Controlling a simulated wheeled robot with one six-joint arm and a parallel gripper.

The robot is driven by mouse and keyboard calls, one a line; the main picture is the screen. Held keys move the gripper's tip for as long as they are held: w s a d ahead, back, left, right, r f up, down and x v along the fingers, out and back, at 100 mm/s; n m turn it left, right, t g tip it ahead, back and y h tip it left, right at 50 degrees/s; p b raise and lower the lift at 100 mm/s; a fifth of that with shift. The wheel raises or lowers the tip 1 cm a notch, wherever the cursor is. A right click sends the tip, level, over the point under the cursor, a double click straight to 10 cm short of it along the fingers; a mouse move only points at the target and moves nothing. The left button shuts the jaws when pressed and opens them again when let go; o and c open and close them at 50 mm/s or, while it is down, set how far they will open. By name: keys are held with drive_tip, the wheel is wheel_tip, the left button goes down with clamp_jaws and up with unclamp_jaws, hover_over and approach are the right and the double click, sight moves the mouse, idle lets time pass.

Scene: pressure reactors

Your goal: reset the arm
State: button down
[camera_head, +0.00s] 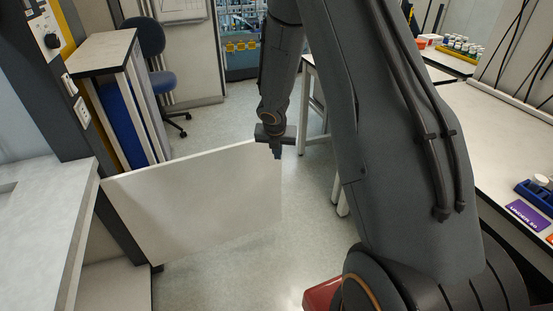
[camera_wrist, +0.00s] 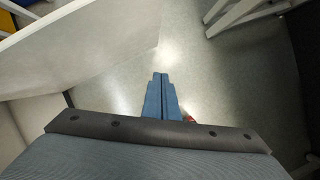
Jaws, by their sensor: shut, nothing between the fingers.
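My arm hangs down through the middle of the head view. My gripper (camera_head: 277,154) points down at the upper right edge of a white cabinet door (camera_head: 200,205), which stands open. In the wrist view my gripper (camera_wrist: 160,78) shows its two blue fingers side by side and closed, with nothing between them. The door (camera_wrist: 80,50) lies left of the fingers in that view. I cannot tell whether the gripper touches the door.
A light counter (camera_head: 40,205) is at the left. A bench (camera_head: 505,140) with small bottles (camera_head: 462,46) and a blue rack (camera_head: 537,192) runs along the right. A blue chair (camera_head: 160,80) stands at the back. The floor (camera_head: 225,120) behind the door is clear.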

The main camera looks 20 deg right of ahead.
drive_tip(key=s+a+r+m+g, duration=0.1)
drive_tip(key=s+a+r+m, duration=0.2)
drive_tip(key=s+m, duration=0.6)
drive_tip(key=s+a+r+m+y, duration=0.1)
drive_tip(key=s+a+r+m, duration=0.3)
drive_tip(key=s+r+m, duration=0.3)
drive_tip(key=s+a+r+m+g+y, duration=0.1)
drive_tip(key=s+a+r+m, duration=0.2)
drive_tip(key=s+m, duration=0.9)
wheel_tip(320, 180, up, 2)
drive_tip(key=shift+s+a+r+m+g, duration=0.2)
drive_tip(key=shift+s+m+g, duration=0.15)
drive_tip(key=shift+m, duration=0.65)
